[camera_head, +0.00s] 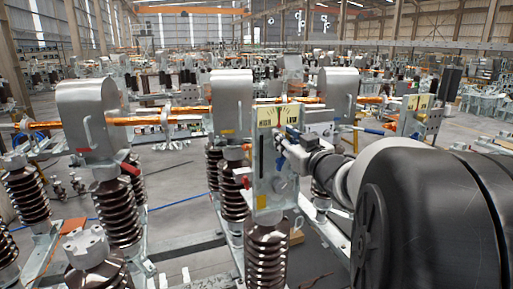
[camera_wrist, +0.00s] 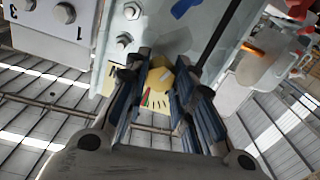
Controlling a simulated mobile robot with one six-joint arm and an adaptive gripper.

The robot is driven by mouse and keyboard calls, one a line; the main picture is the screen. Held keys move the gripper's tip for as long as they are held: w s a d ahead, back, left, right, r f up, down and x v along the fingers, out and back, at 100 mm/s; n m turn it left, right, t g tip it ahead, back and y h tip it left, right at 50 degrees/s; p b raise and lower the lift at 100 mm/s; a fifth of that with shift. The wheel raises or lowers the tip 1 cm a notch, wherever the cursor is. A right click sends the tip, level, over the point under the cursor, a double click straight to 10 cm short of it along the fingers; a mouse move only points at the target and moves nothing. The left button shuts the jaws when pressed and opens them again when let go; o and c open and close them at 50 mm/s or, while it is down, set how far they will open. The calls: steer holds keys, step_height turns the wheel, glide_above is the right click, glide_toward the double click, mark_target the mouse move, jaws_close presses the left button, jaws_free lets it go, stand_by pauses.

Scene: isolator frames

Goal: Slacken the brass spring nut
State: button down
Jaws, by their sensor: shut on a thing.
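My gripper (camera_head: 284,142) is at the right edge of an upright grey metal plate (camera_head: 262,180) in the head view. In the wrist view its two dark fingers (camera_wrist: 162,68) are closed in on a small brass-coloured part, which I take to be the brass spring nut (camera_wrist: 158,62). The fingers hide much of it, and its exact outline cannot be told. A pale yellow scale (camera_wrist: 155,103) with dark tick marks and a red and a green mark shows between the fingers. In the head view the nut is hidden by my gripper.
Yellow labels (camera_head: 278,115) top the plate. A blue lever (camera_head: 280,162) is close below my gripper, and bolt heads (camera_wrist: 127,42) are close by in the wrist view. Brown ribbed insulators (camera_head: 267,255) and grey housings (camera_head: 232,100) crowd the left. Open floor shows at left.

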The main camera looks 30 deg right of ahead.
steer(key=n+b, duration=1)
steer(key=n, duration=0.6)
steer(key=shift+a+n+b, duration=0.1)
steer(key=shift+n+b, duration=0.25)
steer(key=shift+n, duration=0.35)
steer(key=c, duration=1.4)
jaws_free()
steer(key=shift+o, duration=0.2)
